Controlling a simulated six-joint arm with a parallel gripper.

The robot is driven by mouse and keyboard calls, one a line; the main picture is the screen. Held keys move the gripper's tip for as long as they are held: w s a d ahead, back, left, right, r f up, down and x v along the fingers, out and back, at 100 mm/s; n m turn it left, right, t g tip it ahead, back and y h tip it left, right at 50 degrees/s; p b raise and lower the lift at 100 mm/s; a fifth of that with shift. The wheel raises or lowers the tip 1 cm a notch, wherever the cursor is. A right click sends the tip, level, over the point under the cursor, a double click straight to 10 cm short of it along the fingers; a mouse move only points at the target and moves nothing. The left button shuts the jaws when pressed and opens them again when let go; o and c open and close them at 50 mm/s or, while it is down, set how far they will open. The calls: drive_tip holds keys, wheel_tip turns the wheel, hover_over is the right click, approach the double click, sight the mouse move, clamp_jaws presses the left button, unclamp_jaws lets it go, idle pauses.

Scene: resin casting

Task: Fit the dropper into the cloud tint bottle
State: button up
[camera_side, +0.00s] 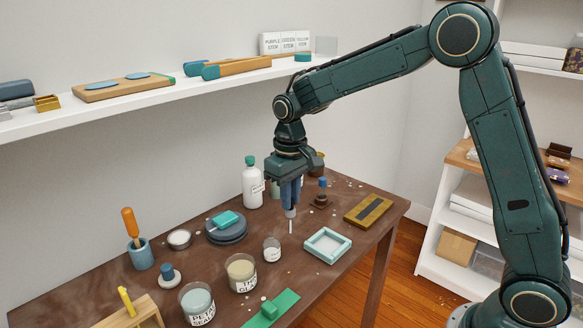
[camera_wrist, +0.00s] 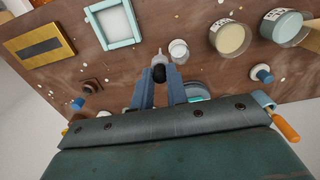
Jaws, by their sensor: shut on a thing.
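The dropper (camera_side: 291,226) hangs point down from my gripper (camera_side: 289,205), its pale tip above the table. In the wrist view the dropper (camera_wrist: 158,59) shows a grey collar and a dark bulb between the two blue fingers of my gripper (camera_wrist: 160,77), which are shut on it. The small clear bottle with a white label (camera_side: 272,250) stands upright on the table, left of and nearer the side camera than the dropper tip. In the wrist view this bottle (camera_wrist: 179,51) is just right of the dropper. They look apart. The label is too small to read.
A pale teal square frame (camera_side: 327,245) lies right of the bottle, with a brass-coloured block (camera_side: 368,210) beyond. A cream jar (camera_side: 241,273) and a pale blue jar (camera_side: 197,304) stand in front.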

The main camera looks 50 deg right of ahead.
drive_tip(key=w+a+r, duration=0.3)
drive_tip(key=r, duration=0.2)
drive_tip(key=shift+a, duration=0.3)
drive_tip(key=shift+f, duration=0.15)
drive_tip(key=shift+f, duration=1.75)
drive_tip(key=shift+f, duration=0.15)
drive_tip(key=shift+f, duration=0.75)
drive_tip(key=shift+f, duration=1.5)
